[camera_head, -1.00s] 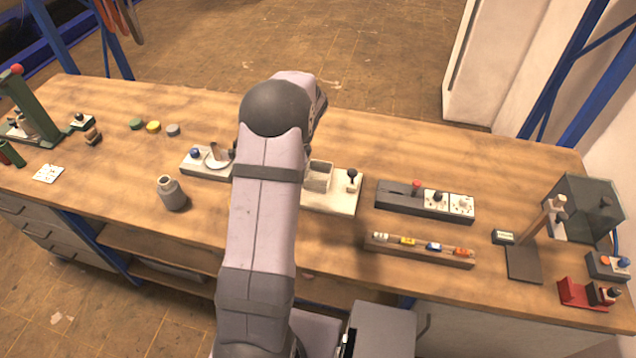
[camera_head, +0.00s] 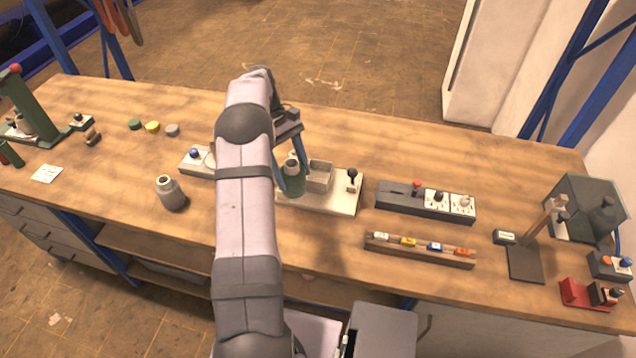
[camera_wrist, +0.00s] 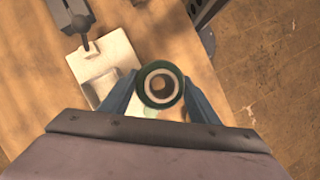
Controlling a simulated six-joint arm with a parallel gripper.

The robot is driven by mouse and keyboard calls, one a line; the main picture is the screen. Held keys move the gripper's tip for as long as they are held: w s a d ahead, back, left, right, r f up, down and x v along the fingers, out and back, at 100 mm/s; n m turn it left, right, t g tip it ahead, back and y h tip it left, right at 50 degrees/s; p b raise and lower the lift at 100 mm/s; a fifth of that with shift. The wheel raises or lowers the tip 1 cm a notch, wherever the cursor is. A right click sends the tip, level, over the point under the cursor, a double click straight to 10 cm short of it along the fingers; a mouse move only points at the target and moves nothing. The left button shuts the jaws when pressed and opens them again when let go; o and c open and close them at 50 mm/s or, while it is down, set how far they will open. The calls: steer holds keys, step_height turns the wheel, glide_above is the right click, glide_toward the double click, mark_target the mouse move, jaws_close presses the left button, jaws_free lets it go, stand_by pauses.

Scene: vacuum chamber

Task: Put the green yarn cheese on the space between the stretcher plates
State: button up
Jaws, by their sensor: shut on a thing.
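My gripper (camera_head: 288,186) is shut on the green yarn cheese (camera_head: 294,182), an upright green body with a pale, ringed top. It is over the left part of a white base (camera_head: 330,207), beside a small pale box (camera_head: 319,177). I cannot tell whether it touches the base. In the wrist view the green yarn cheese (camera_wrist: 160,86) shows end-on, with a round hole, between the blue fingers of my gripper (camera_wrist: 160,98). The stretcher plates cannot be made out clearly.
A black-knobbed lever (camera_head: 352,177) stands at the right of the white base. A dark switch strip (camera_head: 425,202) and a wooden rack of small coloured items (camera_head: 420,250) lie to the right.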

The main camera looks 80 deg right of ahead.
steer(key=n, duration=0.1)
steer(key=d+n+h, duration=0.1)
steer(key=n, duration=0.1)
steer(key=shift+s+d+r+g, duration=0.1)
steer(key=shift+s+d+g, duration=0.2)
steer(key=s+d+r+n+t+h, duration=0.1)
steer(key=d+n, duration=0.4)
steer(key=n, duration=0.5)
steer(key=s+d+r+n+t+h+b, duration=0.1)
steer(key=d+n+h, duration=0.4)
steer(key=n, duration=0.5)
steer(key=shift+s+t, duration=0.85)
steer(key=shift+t, duration=0.05)
steer(key=shift+a, duration=0.1)
steer(key=shift+f+p, duration=1.75)
steer(key=shift+f, duration=3.2)
steer(key=shift+f, duration=0.1)
steer(key=o, duration=1.1)
steer(key=shift+o, duration=0.2)
